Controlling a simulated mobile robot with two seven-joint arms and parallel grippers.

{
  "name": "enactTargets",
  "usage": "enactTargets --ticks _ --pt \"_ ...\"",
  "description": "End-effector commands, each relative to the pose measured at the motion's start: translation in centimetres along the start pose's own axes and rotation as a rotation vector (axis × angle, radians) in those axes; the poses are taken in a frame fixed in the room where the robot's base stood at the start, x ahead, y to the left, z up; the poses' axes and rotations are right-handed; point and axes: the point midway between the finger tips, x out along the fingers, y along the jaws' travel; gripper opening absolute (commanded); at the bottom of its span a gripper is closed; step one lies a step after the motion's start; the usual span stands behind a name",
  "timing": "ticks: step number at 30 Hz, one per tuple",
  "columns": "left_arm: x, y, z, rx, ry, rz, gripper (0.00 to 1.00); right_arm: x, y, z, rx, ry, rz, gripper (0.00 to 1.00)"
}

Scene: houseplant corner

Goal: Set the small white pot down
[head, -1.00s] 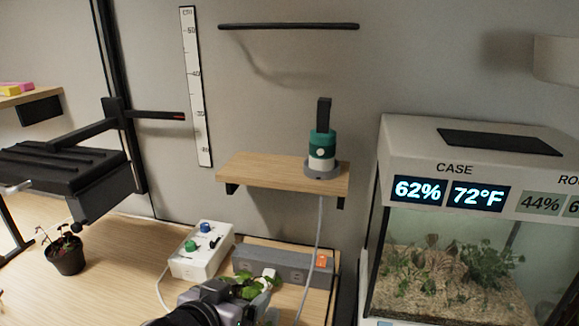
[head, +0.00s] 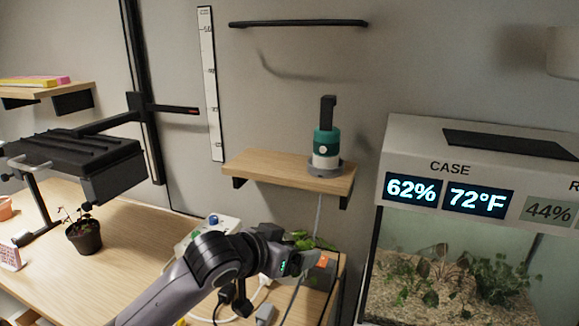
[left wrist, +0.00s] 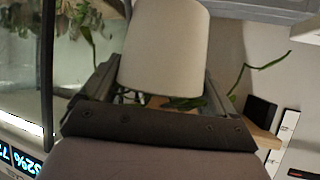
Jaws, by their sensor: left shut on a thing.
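The small white pot (left wrist: 165,45) fills the middle of the left wrist view, between the two dark fingers of my left gripper (left wrist: 160,82). The gripper is shut on it. Green stems and leaves trail out around the pot. In the head view my left gripper (head: 297,263) is over the right end of the wooden bench, below the wall shelf. Green leaves (head: 303,240) show just behind it, while the arm and gripper hide the pot itself. I cannot tell whether the pot touches anything beneath it. My right gripper is not in view.
The wall shelf (head: 250,166) bears a green and white bottle (head: 326,148) at its right end. A glass case (head: 450,260) stands to the right. A dark potted plant (head: 84,238) stands left.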

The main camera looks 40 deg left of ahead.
Motion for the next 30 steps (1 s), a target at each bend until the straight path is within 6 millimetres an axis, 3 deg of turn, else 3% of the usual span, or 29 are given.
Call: enactTargets --ticks 6,14,22,30 --pt "-0.9 -4.2 -3.5 0.008 0.01 0.004 0.46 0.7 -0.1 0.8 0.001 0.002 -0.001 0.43" --pt "-3.8 -7.7 -7.9 0.023 0.01 0.03 0.46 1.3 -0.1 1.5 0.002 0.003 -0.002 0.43" --pt "-8.5 -10.0 -12.2 0.048 0.009 0.074 0.46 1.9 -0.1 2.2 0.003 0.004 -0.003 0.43" --pt "-14.2 -11.1 -15.5 0.078 0.008 0.135 0.46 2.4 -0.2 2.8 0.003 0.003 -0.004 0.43"
